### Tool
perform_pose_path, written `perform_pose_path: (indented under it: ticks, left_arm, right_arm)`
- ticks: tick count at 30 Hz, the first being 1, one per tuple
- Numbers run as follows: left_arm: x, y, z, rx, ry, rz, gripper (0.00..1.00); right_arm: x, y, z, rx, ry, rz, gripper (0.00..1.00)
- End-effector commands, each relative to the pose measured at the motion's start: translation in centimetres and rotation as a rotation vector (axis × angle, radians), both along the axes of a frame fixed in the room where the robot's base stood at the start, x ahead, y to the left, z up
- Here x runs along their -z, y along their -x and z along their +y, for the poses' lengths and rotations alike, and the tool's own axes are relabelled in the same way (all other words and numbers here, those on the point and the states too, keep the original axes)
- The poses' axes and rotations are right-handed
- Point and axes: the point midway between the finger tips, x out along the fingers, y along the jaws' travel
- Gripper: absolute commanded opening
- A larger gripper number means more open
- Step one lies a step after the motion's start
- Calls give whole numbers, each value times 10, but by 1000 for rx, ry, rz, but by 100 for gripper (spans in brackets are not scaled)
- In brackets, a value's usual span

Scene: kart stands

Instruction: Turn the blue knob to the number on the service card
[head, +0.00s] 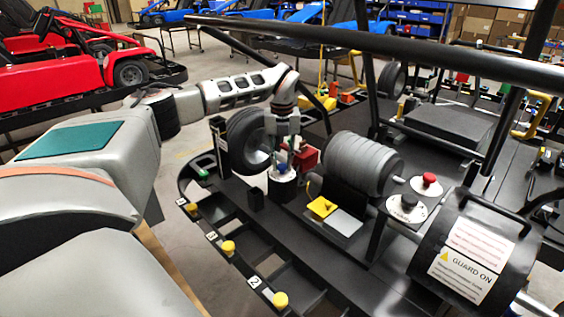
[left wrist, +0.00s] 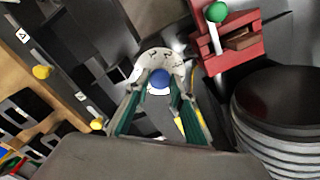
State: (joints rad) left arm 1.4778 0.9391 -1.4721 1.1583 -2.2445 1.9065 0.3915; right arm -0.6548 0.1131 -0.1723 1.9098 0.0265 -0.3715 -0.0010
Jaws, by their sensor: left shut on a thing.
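The blue knob (head: 282,168) sits on a round white dial (head: 283,177) beside the black wheel in the head view. In the left wrist view the blue knob (left wrist: 160,78) shows between my fingertips, with the pale dial (left wrist: 147,66) behind it. My right gripper is not in view. I cannot make out a service card with a legible number.
A red block (head: 305,158) and a grey ribbed roll (head: 362,165) stand close right of the gripper. A red knob (head: 429,180) and a black knob (head: 408,202) are further right. A guard cover (head: 420,262) bears a "GUARD ON" label. Yellow knobs line the front rail.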

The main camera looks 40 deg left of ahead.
Motion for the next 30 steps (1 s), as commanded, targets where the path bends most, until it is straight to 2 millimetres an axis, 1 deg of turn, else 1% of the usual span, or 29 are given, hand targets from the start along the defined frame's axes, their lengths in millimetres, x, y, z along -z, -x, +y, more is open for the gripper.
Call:
perform_pose_path:
  ticks: [2, 3, 5, 15, 19, 23, 30]
  left_arm:
    - [0, 0, 0, 1, 0, 0, 2]
    - [0, 0, 0, 1, 0, 0, 26]
    - [0, 0, 0, 1, 0, 0, 40]
    - [-1, 0, 0, 1, -1, -1, 40]
    - [-10, -1, 0, 1, 0, -3, 40]
    - [-31, -1, 1, 1, -1, -4, 40]
    - [-80, -1, 0, 1, -1, -4, 40]
  right_arm:
    - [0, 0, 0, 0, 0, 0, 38]
    - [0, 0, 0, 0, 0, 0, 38]
    - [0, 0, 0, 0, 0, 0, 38]
    - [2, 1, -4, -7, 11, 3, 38]
    - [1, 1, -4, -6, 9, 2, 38]
    - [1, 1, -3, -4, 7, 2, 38]
    - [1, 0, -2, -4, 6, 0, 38]
